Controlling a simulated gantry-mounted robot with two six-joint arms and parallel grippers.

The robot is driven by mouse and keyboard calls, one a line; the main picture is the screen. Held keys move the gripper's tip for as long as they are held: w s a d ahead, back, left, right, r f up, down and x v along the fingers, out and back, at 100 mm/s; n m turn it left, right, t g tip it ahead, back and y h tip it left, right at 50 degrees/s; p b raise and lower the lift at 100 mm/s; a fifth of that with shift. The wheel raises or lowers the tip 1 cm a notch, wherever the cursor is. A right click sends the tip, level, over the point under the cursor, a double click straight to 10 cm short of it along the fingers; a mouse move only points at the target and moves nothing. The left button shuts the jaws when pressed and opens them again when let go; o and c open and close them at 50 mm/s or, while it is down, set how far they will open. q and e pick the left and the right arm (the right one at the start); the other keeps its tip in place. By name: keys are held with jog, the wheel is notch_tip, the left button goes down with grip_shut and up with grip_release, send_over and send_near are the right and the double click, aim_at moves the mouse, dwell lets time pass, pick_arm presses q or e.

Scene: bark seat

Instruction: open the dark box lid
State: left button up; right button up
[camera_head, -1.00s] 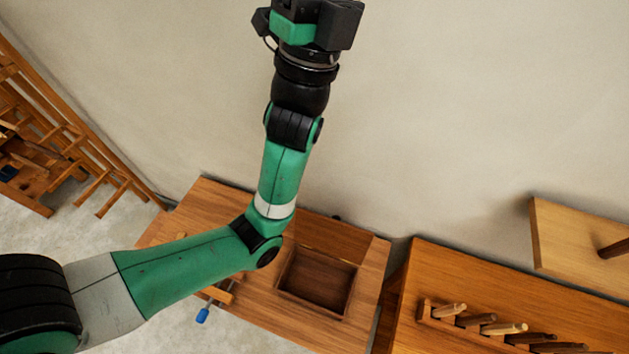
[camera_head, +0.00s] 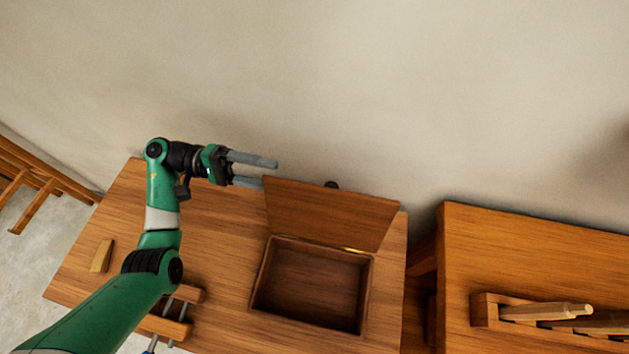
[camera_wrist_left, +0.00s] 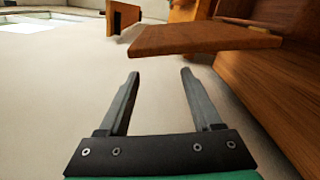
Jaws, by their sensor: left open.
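The dark wooden box (camera_head: 261,282) sits on the workbench in the head view, with its empty inside showing. Its lid (camera_head: 325,214) stands raised at the back, hinged along the rear edge with a small brass piece near the right end. My left gripper (camera_head: 269,173) is open and empty, pointing right. Its fingertips are just beside and above the lid's upper left corner; I cannot tell whether they touch it. In the left wrist view the two fingers (camera_wrist_left: 160,75) are apart with nothing between them. My right gripper is not in view.
The workbench (camera_head: 215,255) carries a small wooden block (camera_head: 102,256) at left and a clamp-like wooden piece (camera_head: 166,327) by my left arm. A second bench (camera_head: 520,250) with a peg rack (camera_head: 484,309) stands at right. The pale wall is close behind.

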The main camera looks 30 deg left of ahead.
aim_at(327, 212)
pick_arm(q)
jog(key=x, duration=1.1)
jog(key=shift+p, duration=0.4)
jog(key=shift+w, duration=0.1)
jog(key=shift+c, duration=0.3)
grip_shut()
